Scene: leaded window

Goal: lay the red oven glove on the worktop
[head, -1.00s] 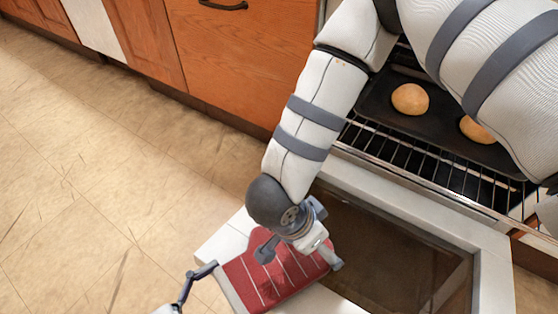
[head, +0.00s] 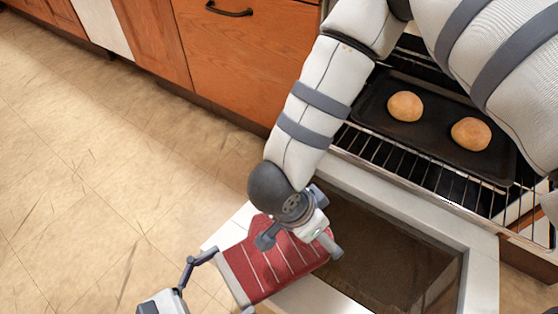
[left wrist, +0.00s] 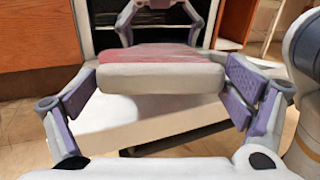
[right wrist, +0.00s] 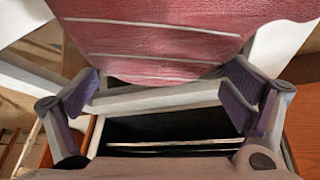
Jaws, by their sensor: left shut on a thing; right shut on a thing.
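The red oven glove (head: 275,268), with pale stripes and a grey cuff, is held level above the open white oven door. My left gripper (head: 228,284) is shut on its cuff end at the lower left. In the left wrist view the grey cuff (left wrist: 160,79) lies between the two finger pads. My right gripper (head: 298,243) is shut on the other end of the glove. In the right wrist view the striped red cloth (right wrist: 155,42) fills the top, and its edge between the fingers is partly hard to make out. I see no worktop in these views.
The open oven door (head: 480,268) with its dark glass lies below the glove. A dark baking tray (head: 437,122) with two buns (head: 405,106) sits on the oven rack. Wooden cabinets (head: 235,60) stand at the back. The tiled floor (head: 90,170) at left is clear.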

